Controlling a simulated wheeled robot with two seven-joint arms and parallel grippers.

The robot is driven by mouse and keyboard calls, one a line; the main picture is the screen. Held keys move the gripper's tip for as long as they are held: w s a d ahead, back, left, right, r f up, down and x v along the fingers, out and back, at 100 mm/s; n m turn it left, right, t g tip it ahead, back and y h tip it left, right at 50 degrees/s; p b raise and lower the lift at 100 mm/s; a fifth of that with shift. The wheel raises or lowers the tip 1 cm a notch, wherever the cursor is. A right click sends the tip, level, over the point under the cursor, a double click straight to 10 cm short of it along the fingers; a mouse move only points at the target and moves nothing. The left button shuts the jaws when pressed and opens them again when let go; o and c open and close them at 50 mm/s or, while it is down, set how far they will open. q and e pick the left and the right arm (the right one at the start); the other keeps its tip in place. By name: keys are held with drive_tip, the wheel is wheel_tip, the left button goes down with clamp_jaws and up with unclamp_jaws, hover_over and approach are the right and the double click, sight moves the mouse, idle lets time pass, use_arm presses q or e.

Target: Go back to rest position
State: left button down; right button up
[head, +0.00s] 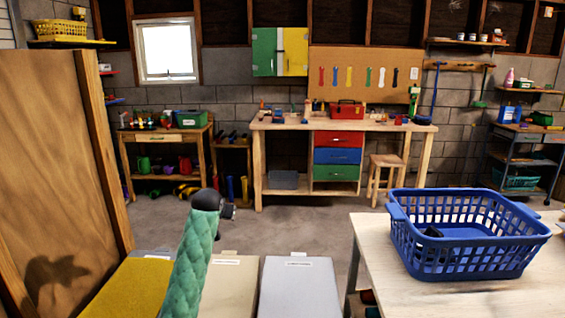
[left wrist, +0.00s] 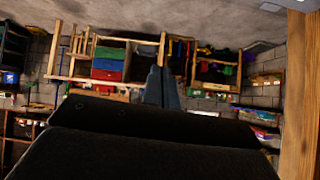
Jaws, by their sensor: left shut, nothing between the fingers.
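My left arm, in a green quilted sleeve, rises from the bottom of the head view. Its dark gripper (head: 228,210) is small at the arm's upper end, above the lidded bins and apart from everything around it. In the left wrist view, which is upside down, the gripper's two fingers (left wrist: 162,88) lie together, shut with nothing between them. My right gripper shows in neither view.
A blue laundry basket (head: 470,262) with a dark item inside stands on a light wooden table (head: 375,243) at right. Yellow, beige and grey bins (head: 300,285) stand below my arm. A wooden panel (head: 60,150) bounds the left. The floor (head: 290,228) towards the workbench is clear.

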use_arm(q)
drive_tip(key=s+d+f+g, duration=0.15)
drive_tip(key=s+f, duration=0.25)
drive_tip(key=s, duration=0.8)
drive_tip(key=s+d+f+m+h+p, duration=0.15)
drive_tip(key=s+f, duration=0.25)
drive_tip(key=s, duration=0.8)
drive_tip(key=s+d+f+g, duration=0.1)
drive_tip(key=s+d+f, duration=0.15)
drive_tip(key=s, duration=0.95)
drive_tip(key=s+f+g, duration=0.1)
drive_tip(key=s+f, duration=0.5)
drive_tip(key=s, duration=0.4)
drive_tip(key=s+f+g, duration=0.2)
drive_tip(key=s+f, duration=0.4)
drive_tip(key=s, duration=0.4)
drive_tip(key=s+d+f+g, duration=0.1)
drive_tip(key=s+f+g, duration=0.1)
drive_tip(key=s+f, duration=0.4)
drive_tip(key=s, duration=0.4)
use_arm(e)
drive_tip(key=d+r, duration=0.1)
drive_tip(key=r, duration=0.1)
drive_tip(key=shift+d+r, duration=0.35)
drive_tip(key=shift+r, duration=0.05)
use_arm(q)
drive_tip(key=shift+n, duration=0.25)
